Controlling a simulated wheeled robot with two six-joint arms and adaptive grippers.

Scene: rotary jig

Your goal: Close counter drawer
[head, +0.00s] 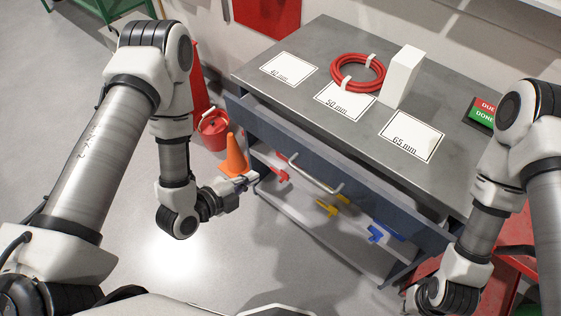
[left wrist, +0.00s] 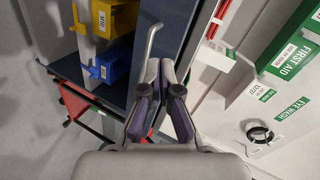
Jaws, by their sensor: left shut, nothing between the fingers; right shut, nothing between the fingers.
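The counter (head: 285,48) has a grey top and a blue-grey drawer (head: 365,185) under its front edge. The drawer stands partly out, with a dark gap showing behind its front panel. Its pale bar handle (head: 315,176) is on the front. My left gripper (head: 252,177) is shut and empty, low in front of the panel's left part, left of the handle. In the left wrist view the closed fingers (left wrist: 160,75) point at the drawer front (left wrist: 188,35), beside the handle (left wrist: 152,42); I cannot tell whether they touch. My right gripper is out of view.
On the counter lie a red hose coil (head: 357,73), a white block (head: 402,76) and size cards. Red, yellow (head: 330,207) and blue (head: 382,233) items sit below the drawer. An orange cone (head: 234,157) and red bucket (head: 214,130) stand left; floor in front is clear.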

